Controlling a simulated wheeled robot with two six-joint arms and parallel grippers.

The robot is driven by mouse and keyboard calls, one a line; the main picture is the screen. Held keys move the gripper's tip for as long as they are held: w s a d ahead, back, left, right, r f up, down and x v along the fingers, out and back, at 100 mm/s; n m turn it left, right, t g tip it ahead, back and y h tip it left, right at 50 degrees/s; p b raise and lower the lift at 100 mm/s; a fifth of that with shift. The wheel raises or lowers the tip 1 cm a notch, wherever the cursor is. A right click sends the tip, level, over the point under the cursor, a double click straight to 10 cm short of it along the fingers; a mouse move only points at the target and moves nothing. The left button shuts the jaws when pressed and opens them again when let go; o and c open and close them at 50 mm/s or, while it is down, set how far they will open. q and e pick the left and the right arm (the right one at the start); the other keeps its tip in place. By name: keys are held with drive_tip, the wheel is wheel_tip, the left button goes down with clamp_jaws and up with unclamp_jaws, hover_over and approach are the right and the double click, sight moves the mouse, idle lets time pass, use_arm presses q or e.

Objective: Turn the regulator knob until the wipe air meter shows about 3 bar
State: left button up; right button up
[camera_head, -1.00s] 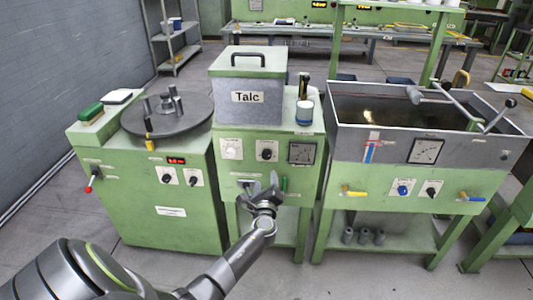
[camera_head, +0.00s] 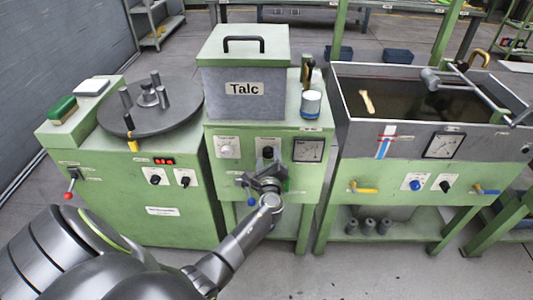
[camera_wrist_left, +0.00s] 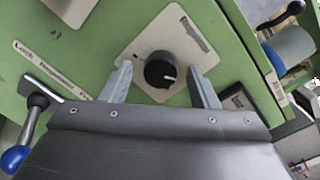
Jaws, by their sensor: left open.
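The black regulator knob (camera_head: 267,152) with a white pointer line sits on a pale plate on the front of the green middle machine. It also shows in the left wrist view (camera_wrist_left: 161,73). My left gripper (camera_head: 266,168) is open, its two fingers on either side of the knob in the wrist view (camera_wrist_left: 160,82); I cannot tell if they touch it. The square meter (camera_head: 308,150), right of the knob, has a pale dial in a dark frame; its needle reading is too small to tell. My right gripper is not in view.
The Talc box (camera_head: 245,89) and a white-blue cup (camera_head: 311,103) stand on top. A tank with another gauge (camera_head: 443,145) is at right.

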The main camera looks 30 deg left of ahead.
use_arm(q)
drive_tip(key=shift+c, duration=0.2)
drive_tip(key=c, duration=0.9)
drive_tip(key=shift+c, duration=0.2)
